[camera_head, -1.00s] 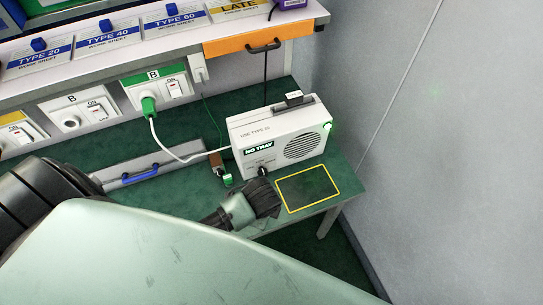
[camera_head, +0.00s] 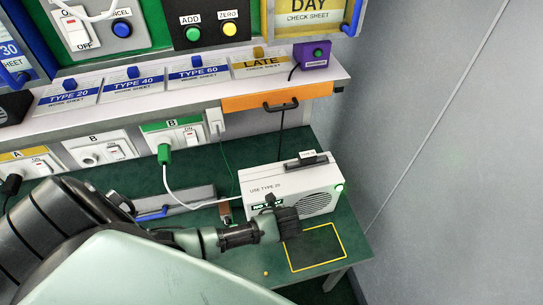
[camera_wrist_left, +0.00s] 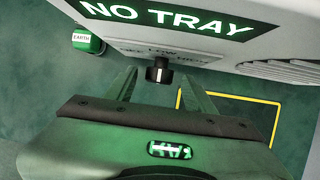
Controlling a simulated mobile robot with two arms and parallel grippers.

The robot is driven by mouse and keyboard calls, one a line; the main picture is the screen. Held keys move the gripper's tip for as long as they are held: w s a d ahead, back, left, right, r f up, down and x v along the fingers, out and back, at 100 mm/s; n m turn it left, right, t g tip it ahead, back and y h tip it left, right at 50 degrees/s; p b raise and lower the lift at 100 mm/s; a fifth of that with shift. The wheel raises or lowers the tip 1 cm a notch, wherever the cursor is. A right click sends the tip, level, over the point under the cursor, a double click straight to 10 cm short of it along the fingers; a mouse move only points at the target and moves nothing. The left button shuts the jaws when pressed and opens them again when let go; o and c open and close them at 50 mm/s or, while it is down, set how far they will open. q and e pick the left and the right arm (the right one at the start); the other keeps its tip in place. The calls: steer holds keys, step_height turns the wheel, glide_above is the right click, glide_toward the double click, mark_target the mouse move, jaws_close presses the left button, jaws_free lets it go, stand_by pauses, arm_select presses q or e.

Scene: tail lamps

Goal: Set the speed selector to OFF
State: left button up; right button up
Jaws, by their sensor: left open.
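The speed selector is a small black knob (camera_wrist_left: 159,71) on the front of a white machine (camera_head: 270,180). In the left wrist view its white mark looks upright, under the word LOW; the smaller lettering beside it is too blurred to read surely. A NO TRAY sign (camera_wrist_left: 170,16) is above it. My left gripper (camera_head: 286,217) is in front of the machine in the head view and hides the knob there. In the left wrist view my open fingers (camera_wrist_left: 158,78) stand either side of the knob; I cannot tell whether they touch it. My right gripper is out of view.
A yellow-outlined square (camera_head: 316,248) lies on the green bench in front of the machine. A green EARTH plug (camera_wrist_left: 87,40) is left of the knob. A white cable (camera_head: 190,203) runs to the machine from the left. A grey wall bounds the right.

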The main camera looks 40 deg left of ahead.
arm_select(q)
steer(key=shift+f, duration=0.15)
steer(key=shift+s, duration=0.1)
steer(key=shift+c, duration=0.3)
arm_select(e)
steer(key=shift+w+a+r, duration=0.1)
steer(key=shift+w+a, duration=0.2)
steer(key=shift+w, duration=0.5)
arm_select(q)
jaws_close()
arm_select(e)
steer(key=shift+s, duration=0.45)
